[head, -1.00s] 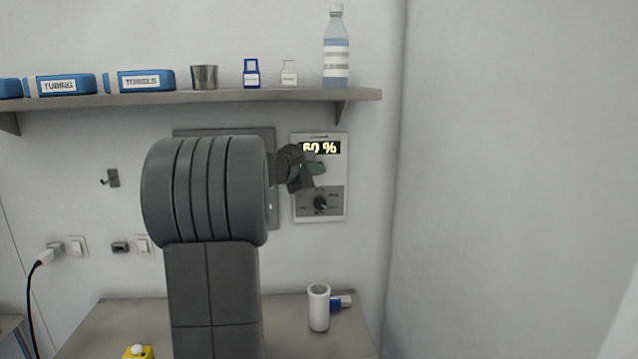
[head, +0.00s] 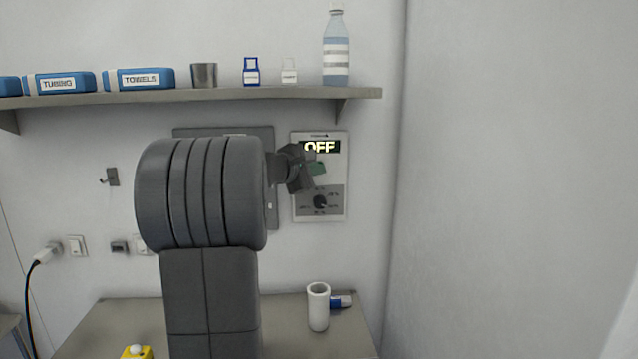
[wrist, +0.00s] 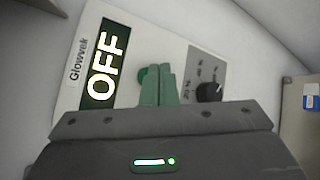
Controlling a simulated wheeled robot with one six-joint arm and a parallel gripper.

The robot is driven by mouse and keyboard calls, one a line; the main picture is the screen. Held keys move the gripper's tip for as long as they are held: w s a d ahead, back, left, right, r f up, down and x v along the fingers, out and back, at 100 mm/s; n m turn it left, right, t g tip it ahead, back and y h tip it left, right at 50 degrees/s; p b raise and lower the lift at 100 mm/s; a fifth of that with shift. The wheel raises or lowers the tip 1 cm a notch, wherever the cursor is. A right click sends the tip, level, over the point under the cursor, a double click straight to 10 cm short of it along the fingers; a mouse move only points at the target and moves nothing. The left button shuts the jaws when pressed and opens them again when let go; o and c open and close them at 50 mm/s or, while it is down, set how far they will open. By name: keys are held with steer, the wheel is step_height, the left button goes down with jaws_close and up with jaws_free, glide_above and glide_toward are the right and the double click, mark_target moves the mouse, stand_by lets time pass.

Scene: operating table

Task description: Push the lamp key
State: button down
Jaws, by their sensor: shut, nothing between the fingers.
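The white lamp panel (head: 334,208) is on the wall right of my arm. Its display (head: 320,147) reads OFF, and the same word shows in the wrist view. A round green lamp key (wrist: 143,75) is beside the display in the wrist view, partly hidden behind my fingertips. My gripper (wrist: 159,72) is shut and empty, its green fingers together at the key. I cannot tell whether they touch it. In the head view my gripper covers part of the panel's middle.
A black dial knob (head: 320,202) is low on the panel. The shelf (head: 270,96) above holds boxes, a metal cup (head: 204,76) and a bottle (head: 336,50). A white cylinder (head: 318,310) stands on the table below. The wall at right is clear.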

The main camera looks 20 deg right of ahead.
steer(key=shift+s+a+b, duration=0.25)
steer(key=shift+s+b, duration=0.25)
steer(key=shift+s, duration=0.45)
steer(key=shift+s+a+b, duration=0.25)
steer(key=shift+s+b, duration=0.2)
steer(key=shift+s, duration=0.55)
steer(key=shift+s+a+b, duration=0.25)
steer(key=shift+s+b, duration=0.25)
steer(key=shift+s, duration=0.45)
